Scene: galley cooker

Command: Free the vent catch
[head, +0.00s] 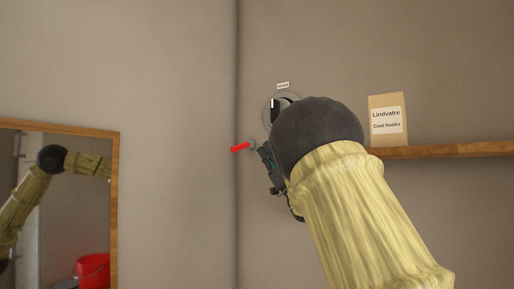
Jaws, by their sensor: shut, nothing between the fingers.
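A round grey plate (268,112) with a black and white middle is on the right-hand wall near the corner, under a small white label (283,85) too small to read surely. It may be the vent catch. My arm and gripper hide its lower right part. A short red bar (240,148) with a greyish end sticks out to the left, just left of my gripper; I cannot tell what it is fixed to. My gripper (266,167) is below the plate, seen from behind and partly covered by my dark wrist. It is shut and empty. Whether it touches the bar is unclear.
A wooden shelf (450,150) runs along the right wall, bearing a cardboard box (388,118) labelled "Lindvatre Coat hooks". A wood-framed mirror (117,200) at lower left reflects my arm and a red bucket. The left wall above the mirror is bare.

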